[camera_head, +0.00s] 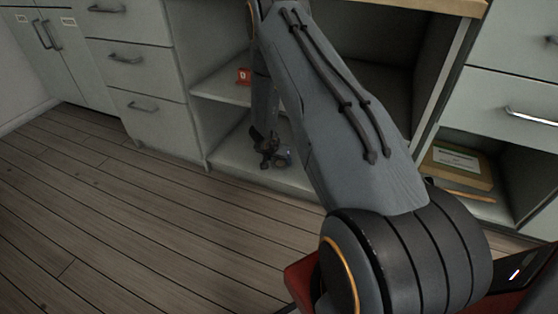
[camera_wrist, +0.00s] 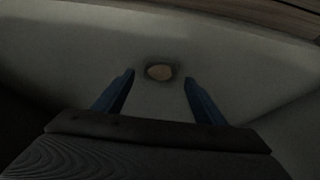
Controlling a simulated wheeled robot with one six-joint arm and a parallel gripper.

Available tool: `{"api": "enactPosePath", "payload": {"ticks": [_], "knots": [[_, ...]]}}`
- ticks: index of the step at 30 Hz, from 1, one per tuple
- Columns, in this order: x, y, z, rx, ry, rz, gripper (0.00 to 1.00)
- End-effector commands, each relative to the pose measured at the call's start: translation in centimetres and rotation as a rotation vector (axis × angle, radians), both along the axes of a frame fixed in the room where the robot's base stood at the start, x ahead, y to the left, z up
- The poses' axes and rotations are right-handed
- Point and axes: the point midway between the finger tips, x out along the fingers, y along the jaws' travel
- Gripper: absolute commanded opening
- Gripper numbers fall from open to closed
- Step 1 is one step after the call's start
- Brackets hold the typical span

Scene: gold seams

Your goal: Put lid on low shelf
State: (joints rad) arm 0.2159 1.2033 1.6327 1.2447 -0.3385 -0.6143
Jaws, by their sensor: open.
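A small round tan piece with a dark edge, seemingly the lid (camera_wrist: 159,72), lies on the pale low shelf (camera_wrist: 225,60) in the wrist view. My gripper (camera_wrist: 159,77) is open, with one blue finger on each side of the piece and a gap to both. In the head view my gripper (camera_head: 274,157) is low in the open cabinet, just above the bottom shelf (camera_head: 235,149). The lid cannot be made out clearly there, as my gripper and arm cover that spot.
A red block with a white mark (camera_head: 244,76) sits on the middle shelf (camera_head: 222,90). At right, a lower compartment holds a yellowish box (camera_head: 458,166) and a wooden stick (camera_head: 469,196). Drawers (camera_head: 140,68) flank the cabinet at left. The wooden floor (camera_head: 110,220) in front is clear.

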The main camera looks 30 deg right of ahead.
Motion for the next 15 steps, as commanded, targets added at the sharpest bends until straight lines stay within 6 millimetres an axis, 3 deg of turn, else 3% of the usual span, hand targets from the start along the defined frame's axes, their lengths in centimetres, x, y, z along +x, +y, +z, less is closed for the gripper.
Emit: {"api": "enactPosePath", "payload": {"ticks": [9, 15], "knots": [[-2.0, 2.6, 6.0, -0.001, -0.001, 0.002, 0.65], [-2.9, 3.7, 8.5, 0.0, -0.001, 0.0, 0.65]]}}
